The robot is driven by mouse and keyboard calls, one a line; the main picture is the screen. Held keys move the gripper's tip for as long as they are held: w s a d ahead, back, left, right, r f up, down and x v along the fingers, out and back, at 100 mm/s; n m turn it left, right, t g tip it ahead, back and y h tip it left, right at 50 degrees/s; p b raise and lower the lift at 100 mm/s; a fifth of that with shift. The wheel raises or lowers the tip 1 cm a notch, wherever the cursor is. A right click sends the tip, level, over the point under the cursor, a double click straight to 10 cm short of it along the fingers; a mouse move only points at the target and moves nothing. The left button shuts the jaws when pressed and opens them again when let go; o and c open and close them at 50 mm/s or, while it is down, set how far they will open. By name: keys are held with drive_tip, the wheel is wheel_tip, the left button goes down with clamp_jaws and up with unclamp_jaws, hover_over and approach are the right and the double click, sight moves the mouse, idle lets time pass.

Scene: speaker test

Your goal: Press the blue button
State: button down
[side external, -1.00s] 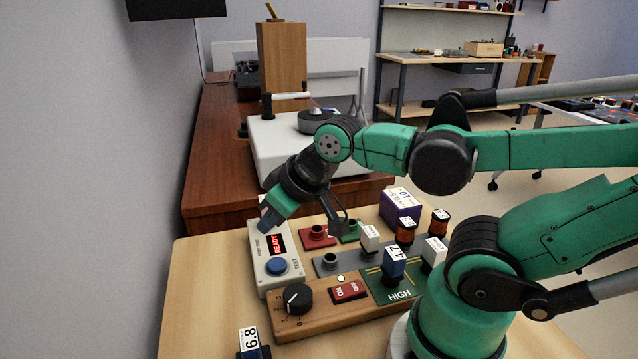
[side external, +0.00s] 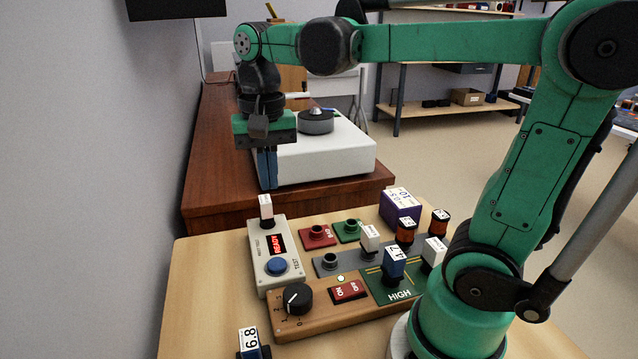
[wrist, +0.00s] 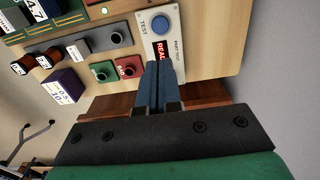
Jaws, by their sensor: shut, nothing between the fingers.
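The blue button (side external: 277,266) is a round cap on the white tester box (side external: 262,284), below a red display reading READY. In the wrist view the blue button (wrist: 160,23) shows at the top, beyond my fingertips. My gripper (side external: 268,184) is shut and empty, pointing down. It is above and behind the tester box in the side view, clear of the button. In the wrist view the fingers of my gripper (wrist: 158,66) are together and cover part of the box's display end.
A wooden panel (side external: 330,314) with a black knob (side external: 298,298) and a red switch (side external: 348,291) stands in front. Red (side external: 317,236) and green (side external: 347,231) sockets and several labelled components are to the right. A white turntable-like device (side external: 330,160) stands behind.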

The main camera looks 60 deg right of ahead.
sight(277, 262)
drive_tip(key=shift+f, duration=0.1)
wheel_tip(277, 262, down, 14)
drive_tip(key=shift+r, duration=0.1)
idle(0.8)
drive_tip(key=shift+f, duration=1)
drive_tip(key=shift+r, duration=0.1)
drive_tip(key=shift+w+r, duration=0.1)
drive_tip(key=shift+r, duration=4.15)
